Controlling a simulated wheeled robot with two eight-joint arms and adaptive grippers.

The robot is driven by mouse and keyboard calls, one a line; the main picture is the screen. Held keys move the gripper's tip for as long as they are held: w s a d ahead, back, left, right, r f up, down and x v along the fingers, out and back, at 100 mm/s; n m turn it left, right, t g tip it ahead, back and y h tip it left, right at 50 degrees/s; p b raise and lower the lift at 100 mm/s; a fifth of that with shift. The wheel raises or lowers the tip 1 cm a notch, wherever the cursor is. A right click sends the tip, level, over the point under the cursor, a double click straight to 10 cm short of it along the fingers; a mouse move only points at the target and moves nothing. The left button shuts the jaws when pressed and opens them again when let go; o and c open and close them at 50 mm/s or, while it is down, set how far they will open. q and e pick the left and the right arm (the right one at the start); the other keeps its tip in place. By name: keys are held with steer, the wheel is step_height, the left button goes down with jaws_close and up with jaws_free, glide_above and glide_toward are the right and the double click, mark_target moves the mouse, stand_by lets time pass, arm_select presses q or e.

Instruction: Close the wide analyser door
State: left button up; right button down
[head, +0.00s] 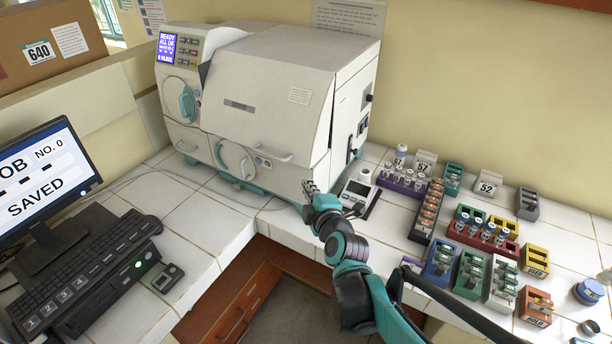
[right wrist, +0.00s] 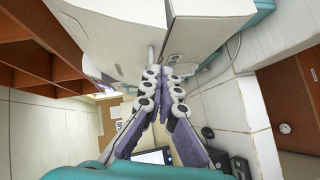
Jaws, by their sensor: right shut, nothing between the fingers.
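The white analyser (head: 300,55) stands at the back of the tiled bench. Its wide door (head: 265,105) is the large front panel with a light horizontal handle (head: 272,154) low on it. A dark gap shows at the panel's upper left edge; I cannot tell how far it stands open. My right gripper (head: 309,188) is shut and empty, in front of and below the door's lower right corner, apparently apart from it. In the right wrist view the shut fingers (right wrist: 163,78) point toward the white analyser front (right wrist: 130,35). My left gripper is not in view.
A small device with a display (head: 359,196) sits just right of my gripper. Several coloured vial racks (head: 430,212) fill the bench to the right. A monitor (head: 42,185) and keyboard (head: 85,265) stand at the left. Bare tiles (head: 205,215) lie before the analyser.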

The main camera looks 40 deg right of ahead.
steer(key=w+d+f+b, duration=0.3)
steer(key=w+d, duration=0.2)
steer(key=w, duration=0.2)
steer(key=shift+w+d, duration=0.2)
